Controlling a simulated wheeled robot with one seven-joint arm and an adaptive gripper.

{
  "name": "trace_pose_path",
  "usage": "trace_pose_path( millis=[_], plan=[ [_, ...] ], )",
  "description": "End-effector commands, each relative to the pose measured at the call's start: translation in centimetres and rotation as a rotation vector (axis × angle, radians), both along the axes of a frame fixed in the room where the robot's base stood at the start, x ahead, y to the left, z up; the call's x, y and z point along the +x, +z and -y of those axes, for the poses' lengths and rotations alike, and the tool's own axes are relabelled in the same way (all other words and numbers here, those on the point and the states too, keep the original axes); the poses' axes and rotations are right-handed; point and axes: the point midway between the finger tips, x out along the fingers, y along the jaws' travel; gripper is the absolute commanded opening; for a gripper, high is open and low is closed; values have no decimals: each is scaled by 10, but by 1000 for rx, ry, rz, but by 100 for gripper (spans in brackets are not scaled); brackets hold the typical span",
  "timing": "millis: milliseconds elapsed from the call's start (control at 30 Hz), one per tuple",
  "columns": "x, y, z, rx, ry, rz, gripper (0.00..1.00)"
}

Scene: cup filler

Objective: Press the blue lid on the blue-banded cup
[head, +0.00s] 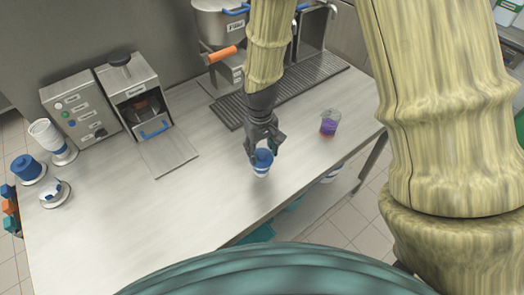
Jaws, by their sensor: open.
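A small cup (261,172), white with blue on it, stands on the steel counter near its front edge. A blue lid (263,158) shows at its top; I cannot tell whether it is fully seated or loose. My gripper (264,151) points down over the cup with its dark fingers open, one on each side of the blue top. The fingers hide part of the lid and the upper cup. Whether a finger touches the lid is too small to tell.
A clear cup with purple contents (329,124) stands to the right. A drip grate (312,85) and steel dispenser lie behind. The counter's left middle is clear.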

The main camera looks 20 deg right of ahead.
Motion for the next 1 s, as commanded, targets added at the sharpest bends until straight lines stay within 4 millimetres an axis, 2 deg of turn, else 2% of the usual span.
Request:
trace_pose_path(
  millis=[600, 800, 1000],
  plan=[
    [1, 86, -2, 1, 0, 4, 52],
    [0, 103, -2, 0, 0, 2, 52],
    [0, 108, -3, 0, 1, 0, 52]
  ],
)
